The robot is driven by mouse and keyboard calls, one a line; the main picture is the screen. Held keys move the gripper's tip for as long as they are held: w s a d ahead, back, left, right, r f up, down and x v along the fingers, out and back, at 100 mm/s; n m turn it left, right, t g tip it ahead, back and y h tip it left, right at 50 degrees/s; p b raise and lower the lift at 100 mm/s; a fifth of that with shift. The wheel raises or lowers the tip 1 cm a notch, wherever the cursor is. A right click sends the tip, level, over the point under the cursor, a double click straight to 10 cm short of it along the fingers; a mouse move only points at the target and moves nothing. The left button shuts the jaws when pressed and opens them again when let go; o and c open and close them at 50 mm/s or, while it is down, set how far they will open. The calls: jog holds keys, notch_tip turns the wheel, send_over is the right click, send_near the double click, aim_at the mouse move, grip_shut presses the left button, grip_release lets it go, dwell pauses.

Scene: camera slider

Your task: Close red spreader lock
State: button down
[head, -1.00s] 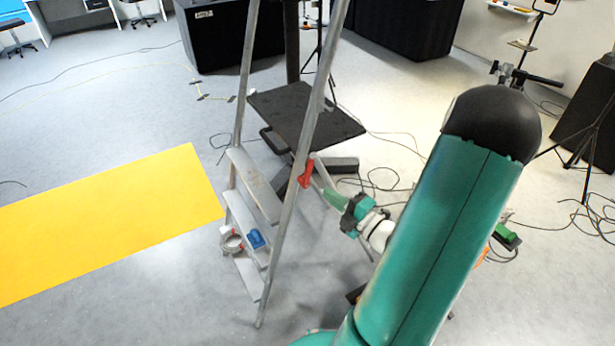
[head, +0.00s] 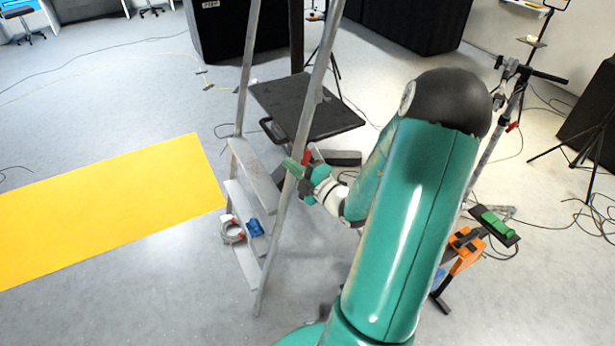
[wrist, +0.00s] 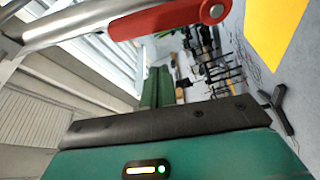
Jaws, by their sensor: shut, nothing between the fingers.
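The red spreader lock (head: 307,156) is on the right side of the stepladder (head: 276,235), partly hidden by my gripper in the head view. In the wrist view the red lock (wrist: 165,19) is a long lever with a round pivot at its right end, lying close along a metal bar at the top. My gripper (head: 293,167) is at the ladder's front right rail, beside the lock. Its green fingers (wrist: 157,88) are shut and empty, below the red lever in the wrist view. I cannot tell whether they touch it.
A black platform (head: 335,120) stands behind the ladder. An orange stand (head: 461,250) and cables are on the right. A yellow mat (head: 110,210) lies on open floor at left.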

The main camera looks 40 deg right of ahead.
aim_at(306, 159)
jog(key=d, duration=0.2)
jog(key=s+d+f, duration=0.1)
jog(key=shift+d, duration=0.35)
jog(key=shift+s+d+m, duration=0.1)
jog(key=shift+d+m, duration=0.25)
jog(key=shift+m, duration=0.25)
jog(key=shift+s+d+f+m+t, duration=0.1)
jog(key=shift+d+m+t, duration=0.3)
jog(key=shift+m, duration=0.5)
jog(key=shift+s+d+f+m+t+h, duration=0.15)
jog(key=shift+s+d+f+m+h, duration=0.1)
jog(key=shift+d+f+m, duration=0.45)
jog(key=shift+s+d+f+m+t+h, duration=0.2)
jog(key=shift+d+f+m+h, duration=0.1)
jog(key=shift+d+f+m, duration=0.35)
jog(key=shift+s+d+f+m+t+h, duration=0.15)
jog(key=shift+s+d+f+m+h, duration=0.1)
jog(key=shift+d+f+m, duration=0.45)
jog(key=shift+f, duration=0.2)
